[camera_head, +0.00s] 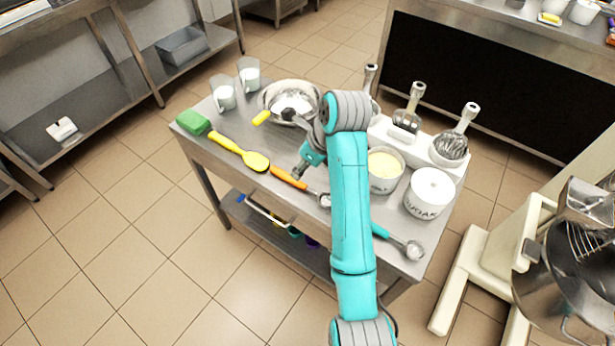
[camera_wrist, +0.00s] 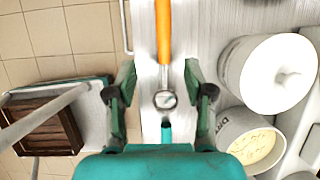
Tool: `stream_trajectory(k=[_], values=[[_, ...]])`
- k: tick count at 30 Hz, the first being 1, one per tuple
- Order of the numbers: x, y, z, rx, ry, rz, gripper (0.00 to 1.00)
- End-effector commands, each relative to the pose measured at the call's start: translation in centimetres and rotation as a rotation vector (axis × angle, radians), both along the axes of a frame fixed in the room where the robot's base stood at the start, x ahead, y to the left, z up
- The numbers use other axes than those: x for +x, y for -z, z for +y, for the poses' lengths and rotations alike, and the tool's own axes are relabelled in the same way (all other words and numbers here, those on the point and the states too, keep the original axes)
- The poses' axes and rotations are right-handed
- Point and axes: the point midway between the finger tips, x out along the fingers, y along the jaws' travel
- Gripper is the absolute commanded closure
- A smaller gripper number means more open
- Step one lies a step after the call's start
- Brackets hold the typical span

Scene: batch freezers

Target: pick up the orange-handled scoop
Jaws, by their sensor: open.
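The orange-handled scoop (camera_head: 290,178) lies on the steel table near its front edge, its round metal bowl toward the right. In the wrist view the orange handle (camera_wrist: 163,30) runs up to the top edge, and the metal bowl lies between my fingers. My gripper (camera_head: 300,170) is above the table by the orange handle, partly hidden by my own arm in the head view. In the wrist view my gripper (camera_wrist: 160,85) is open, with one finger on each side of the scoop and clear of it. Nothing is held.
A sugar canister (camera_head: 428,195) and a cream-filled container (camera_head: 384,170) stand at the right. A metal bowl (camera_head: 272,95) and glass jugs (camera_head: 223,95) stand behind.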

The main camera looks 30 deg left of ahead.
Motion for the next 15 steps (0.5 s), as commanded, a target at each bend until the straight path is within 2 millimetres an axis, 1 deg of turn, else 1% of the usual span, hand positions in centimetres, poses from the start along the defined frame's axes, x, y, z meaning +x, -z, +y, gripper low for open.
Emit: stream_trajectory(k=[3,7,15], values=[[0.0,1.8,0.6,-0.004,0.000,0.003,0.47],[0.1,3.4,1.4,-0.003,0.000,0.002,0.47],[0.3,5.1,2.1,-0.001,-0.001,0.001,0.47]])
